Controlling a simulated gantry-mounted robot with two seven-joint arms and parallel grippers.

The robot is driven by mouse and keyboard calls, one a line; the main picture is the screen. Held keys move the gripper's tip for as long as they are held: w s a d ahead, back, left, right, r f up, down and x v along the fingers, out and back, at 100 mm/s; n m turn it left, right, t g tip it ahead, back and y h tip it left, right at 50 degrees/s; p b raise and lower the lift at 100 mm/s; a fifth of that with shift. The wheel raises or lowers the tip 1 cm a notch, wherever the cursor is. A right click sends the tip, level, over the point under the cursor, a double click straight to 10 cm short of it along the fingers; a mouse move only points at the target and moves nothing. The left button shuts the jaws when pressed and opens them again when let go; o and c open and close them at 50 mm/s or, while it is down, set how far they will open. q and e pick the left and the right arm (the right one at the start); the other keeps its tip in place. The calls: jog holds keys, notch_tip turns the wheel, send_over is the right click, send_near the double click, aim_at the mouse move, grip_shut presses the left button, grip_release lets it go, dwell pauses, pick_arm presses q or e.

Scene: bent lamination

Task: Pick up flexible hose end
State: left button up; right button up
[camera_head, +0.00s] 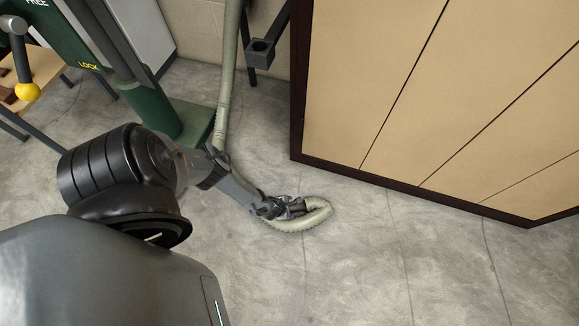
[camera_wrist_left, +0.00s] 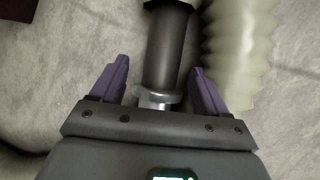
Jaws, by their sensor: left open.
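The flexible hose (camera_head: 318,218) is pale green. It hangs down beside the green stand and lies curled on the concrete floor. My left gripper (camera_head: 289,208) is down at this curl, and its fingers are hard to make out there. In the left wrist view, the hose end (camera_wrist_left: 168,50) is a dark smooth tube with a grey metal collar. It lies between the two purple fingers of the left gripper (camera_wrist_left: 159,68), which are open with gaps on both sides. The ribbed hose (camera_wrist_left: 243,45) passes just right of the right-hand finger. My right gripper is not in view.
A large tan panelled box with a dark frame (camera_head: 400,183) stands at the right, near the hose. A green stand (camera_head: 186,125) with levers is behind my left arm. A dark bracket (camera_head: 262,50) is at the back. The front floor is clear.

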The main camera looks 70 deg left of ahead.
pick_arm(q)
jog(key=shift+b+x, duration=0.4)
jog(key=shift+x, duration=0.45)
jog(key=shift+w+d+f, duration=0.1)
jog(key=shift+w+f, duration=0.05)
jog(key=shift+f, duration=0.15)
jog(key=shift+d, duration=0.1)
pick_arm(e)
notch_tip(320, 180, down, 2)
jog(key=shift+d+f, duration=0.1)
pick_arm(q)
jog(key=shift+c, duration=0.4)
jog(key=c, duration=1)
jog(key=shift+o, duration=0.2)
jog(key=shift+r, duration=0.15)
